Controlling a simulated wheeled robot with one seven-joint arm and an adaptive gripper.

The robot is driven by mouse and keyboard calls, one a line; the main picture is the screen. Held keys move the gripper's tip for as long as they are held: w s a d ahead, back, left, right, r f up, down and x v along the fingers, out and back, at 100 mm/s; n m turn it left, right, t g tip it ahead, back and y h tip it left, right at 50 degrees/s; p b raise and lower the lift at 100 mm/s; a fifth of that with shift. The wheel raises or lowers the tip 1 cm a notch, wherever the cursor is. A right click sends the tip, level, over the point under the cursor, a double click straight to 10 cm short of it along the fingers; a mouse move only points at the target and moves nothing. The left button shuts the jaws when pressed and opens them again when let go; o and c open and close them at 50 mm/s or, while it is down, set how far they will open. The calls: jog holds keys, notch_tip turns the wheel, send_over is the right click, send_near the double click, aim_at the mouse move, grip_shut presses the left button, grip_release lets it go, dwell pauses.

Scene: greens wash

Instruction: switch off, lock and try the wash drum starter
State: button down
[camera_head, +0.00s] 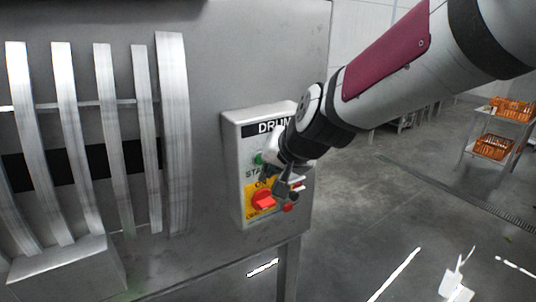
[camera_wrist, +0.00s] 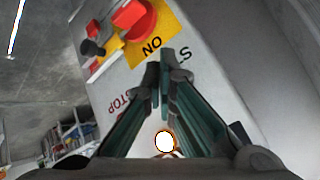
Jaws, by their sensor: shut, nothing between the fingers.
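The drum starter (camera_head: 240,150) is a pale box on the grey machine side, marked DRUM. A red rotary switch (camera_head: 264,202) sits on its yellow plate, low on the front; it also shows in the wrist view (camera_wrist: 136,18). I cannot tell its exact setting. The green start button (camera_head: 259,158) is above it. A dark knob-like part (camera_wrist: 92,48) with red beside it is next to the plate. My gripper (camera_head: 287,190) is shut and empty in front of the box, its fingertips (camera_wrist: 166,55) near the ON mark. My arm hides the box's right side.
Curved metal bars (camera_head: 172,130) of the wash drum stand left of the box. A rack with orange crates (camera_head: 497,147) stands far right. The grey floor between is mostly clear. A bright round spot (camera_wrist: 165,142) shows between my fingers in the wrist view.

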jog(key=shift+s+d+b, duration=0.45)
jog(key=shift+s+d, duration=0.25)
jog(key=shift+s, duration=0.35)
jog(key=shift+s+d+b, duration=0.45)
jog(key=shift+s+d, duration=0.2)
jog(key=shift+s, duration=0.35)
jog(key=s+d+n+g+h, duration=0.1)
jog(key=s+d+h, duration=0.3)
jog(key=s+d, duration=1.3)
jog(key=shift+s+d+r+n+g, duration=0.3)
jog(key=shift+s+r+n+g, duration=0.1)
jog(key=shift+s+g, duration=0.3)
